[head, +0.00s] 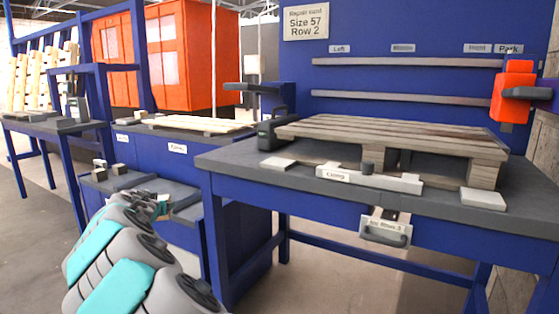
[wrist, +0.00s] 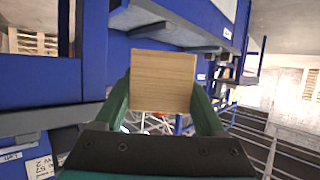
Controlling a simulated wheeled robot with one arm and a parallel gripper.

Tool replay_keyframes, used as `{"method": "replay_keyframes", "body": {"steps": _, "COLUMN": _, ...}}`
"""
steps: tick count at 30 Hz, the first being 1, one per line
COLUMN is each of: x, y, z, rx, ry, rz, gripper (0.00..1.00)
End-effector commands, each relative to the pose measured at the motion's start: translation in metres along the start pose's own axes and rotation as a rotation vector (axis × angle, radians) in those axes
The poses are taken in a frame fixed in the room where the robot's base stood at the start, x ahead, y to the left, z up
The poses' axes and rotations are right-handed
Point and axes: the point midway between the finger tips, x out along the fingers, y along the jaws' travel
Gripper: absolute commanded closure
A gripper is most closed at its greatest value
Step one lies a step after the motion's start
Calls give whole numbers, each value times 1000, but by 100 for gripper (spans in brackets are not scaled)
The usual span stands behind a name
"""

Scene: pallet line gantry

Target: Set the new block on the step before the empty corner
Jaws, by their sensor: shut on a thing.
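A pale wooden block (wrist: 164,80) is held between the green fingers of my gripper (wrist: 163,98) in the wrist view. In the head view my gripper (head: 158,203) is small, low on the left by the lower shelf, and its block is hard to make out. The wooden pallet (head: 395,131) lies on the right-hand table. A block stands under its front right corner; the front left corner shows an open gap beneath. A pale flat step (head: 277,162) lies on the table before that left corner. Another step (head: 483,198) lies before the right corner.
A bar labelled Clamp (head: 370,178) runs along the table's front, with a handled plate (head: 386,227) hanging below. A dark device (head: 268,132) stands at the pallet's left. A blue bench with a pallet (head: 200,124) and a lower shelf (head: 130,180) stand left of the table.

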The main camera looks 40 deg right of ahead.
Motion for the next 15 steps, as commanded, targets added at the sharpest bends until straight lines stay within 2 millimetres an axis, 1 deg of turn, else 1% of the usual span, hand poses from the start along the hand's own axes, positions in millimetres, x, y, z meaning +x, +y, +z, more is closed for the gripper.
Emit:
{"method": "replay_keyframes", "body": {"steps": 1, "x": 3, "y": 3, "z": -18, "rx": 15, "ry": 3, "rz": 21, "gripper": 95}}
{"method": "replay_keyframes", "body": {"steps": 5, "x": 8, "y": 18, "z": -55, "rx": 48, "ry": 1, "rz": 99, "gripper": 95}}
{"method": "replay_keyframes", "body": {"steps": 6, "x": 7, "y": 24, "z": -68, "rx": 58, "ry": 4, "rz": 124, "gripper": 95}}
{"method": "replay_keyframes", "body": {"steps": 11, "x": 5, "y": 54, "z": -110, "rx": 104, "ry": 3, "rz": 233, "gripper": 95}}
{"method": "replay_keyframes", "body": {"steps": 15, "x": -3, "y": 84, "z": -141, "rx": 143, "ry": 2, "rz": 332, "gripper": 95}}
